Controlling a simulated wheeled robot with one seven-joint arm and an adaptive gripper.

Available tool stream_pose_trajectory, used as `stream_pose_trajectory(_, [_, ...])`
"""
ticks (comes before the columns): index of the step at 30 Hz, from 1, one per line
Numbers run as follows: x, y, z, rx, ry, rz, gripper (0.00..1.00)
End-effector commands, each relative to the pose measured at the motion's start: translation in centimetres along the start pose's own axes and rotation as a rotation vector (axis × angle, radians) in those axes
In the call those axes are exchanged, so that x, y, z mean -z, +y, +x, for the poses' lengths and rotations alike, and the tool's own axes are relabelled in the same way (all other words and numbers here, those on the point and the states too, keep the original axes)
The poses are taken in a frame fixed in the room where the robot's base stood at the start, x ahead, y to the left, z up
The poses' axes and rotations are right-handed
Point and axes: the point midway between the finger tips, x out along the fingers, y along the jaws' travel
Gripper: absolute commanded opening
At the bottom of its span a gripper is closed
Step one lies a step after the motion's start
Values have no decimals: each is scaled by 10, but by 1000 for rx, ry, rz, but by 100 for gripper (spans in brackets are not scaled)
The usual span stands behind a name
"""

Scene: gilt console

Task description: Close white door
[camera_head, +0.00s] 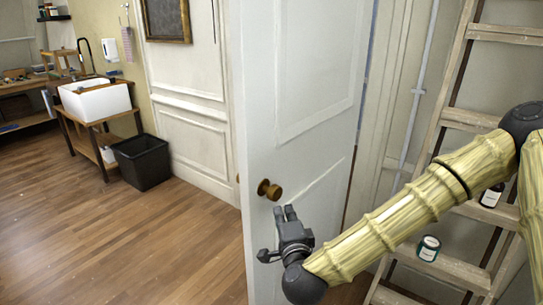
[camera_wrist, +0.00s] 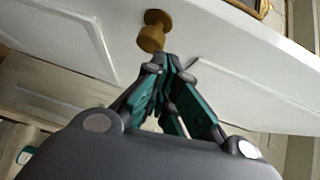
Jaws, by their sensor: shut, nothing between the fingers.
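The white door (camera_head: 290,85) stands ajar in the middle of the head view, its free edge on the left side. A round brass knob (camera_head: 269,189) sits on its face. In the wrist view the door (camera_wrist: 230,45) spans the top, with the knob (camera_wrist: 153,30) just beyond the fingertips. My gripper (camera_head: 285,211) is just below the knob in the head view, close to the door face. Its fingers are shut and empty in the wrist view (camera_wrist: 177,65). Whether the fingertips touch the knob or door I cannot tell.
A wooden ladder shelf (camera_head: 455,117) with a dark jar (camera_head: 429,248) and a bottle (camera_head: 491,195) stands at right, behind my arm. A black bin (camera_head: 142,161) and white sink (camera_head: 95,100) are at left. The wooden floor (camera_head: 120,235) left of the door is clear.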

Motion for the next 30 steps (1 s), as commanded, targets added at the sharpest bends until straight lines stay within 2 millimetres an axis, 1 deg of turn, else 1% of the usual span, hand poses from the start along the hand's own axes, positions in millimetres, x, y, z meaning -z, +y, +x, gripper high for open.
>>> stream_pose_trajectory(1, [5, -23, 1, 19, 15, 20, 0])
stream_pose_trajectory(3, [8, -40, 2, 41, 30, 42, 0])
stream_pose_trajectory(7, [12, -55, 3, 63, 45, 66, 0])
stream_pose_trajectory(11, [13, -58, 10, 68, 49, 71, 0])
stream_pose_trajectory(14, [14, -59, 21, 68, 50, 70, 0])
stream_pose_trajectory(28, [18, -65, 98, 67, 50, 68, 0])
stream_pose_trajectory(30, [15, -66, 107, 66, 47, 68, 0])
